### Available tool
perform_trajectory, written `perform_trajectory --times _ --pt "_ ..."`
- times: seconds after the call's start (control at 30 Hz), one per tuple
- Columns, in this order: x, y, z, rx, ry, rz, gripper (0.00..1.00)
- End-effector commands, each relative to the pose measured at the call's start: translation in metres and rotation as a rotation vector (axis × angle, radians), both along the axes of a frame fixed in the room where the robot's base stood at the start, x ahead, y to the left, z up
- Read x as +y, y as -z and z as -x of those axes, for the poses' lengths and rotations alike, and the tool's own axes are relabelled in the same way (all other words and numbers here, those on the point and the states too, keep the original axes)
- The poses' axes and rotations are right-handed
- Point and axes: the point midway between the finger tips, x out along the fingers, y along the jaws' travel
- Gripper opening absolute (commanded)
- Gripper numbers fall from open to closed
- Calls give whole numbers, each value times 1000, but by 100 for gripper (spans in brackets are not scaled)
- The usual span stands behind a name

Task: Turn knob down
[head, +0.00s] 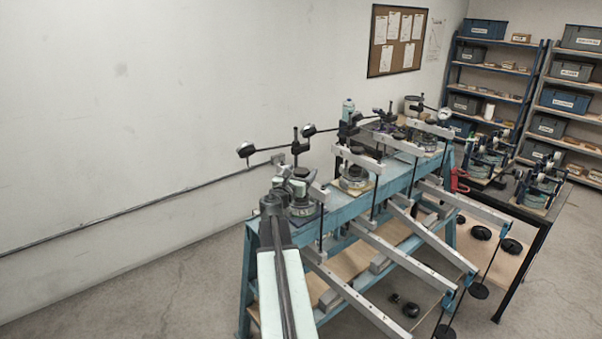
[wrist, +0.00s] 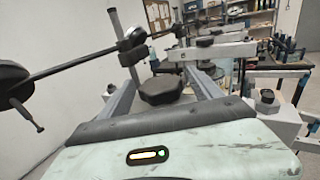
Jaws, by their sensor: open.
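A black, many-sided knob (wrist: 163,89) stands in the middle of the wrist view, just beyond the pale green shell of my own arm. In the head view, a dark knob (head: 301,172) tops the nearest round device (head: 303,208) at the near end of the blue bench; it seems to be the same one.
A black rod with a dark weight (wrist: 12,76) crosses the left of the wrist view. Grey lever beams (head: 392,245) slope off the blue bench (head: 395,190) to the right. More devices stand farther along. A white wall runs left; the floor there is clear.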

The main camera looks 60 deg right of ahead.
Motion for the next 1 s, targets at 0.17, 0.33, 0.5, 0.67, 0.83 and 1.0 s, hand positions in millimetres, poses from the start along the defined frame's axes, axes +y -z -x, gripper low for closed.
perform_trajectory --times 0.17,0.33,0.5,0.67,0.83,1.0 --pt "-3 0 0 0 0 0 74" --pt "-3 0 0 0 0 0 46" --pt "-3 0 0 0 1 0 12" --pt "-4 0 -3 0 71 0 12" --pt "-3 0 -1 0 138 0 12" --pt "-3 0 0 0 140 0 12"
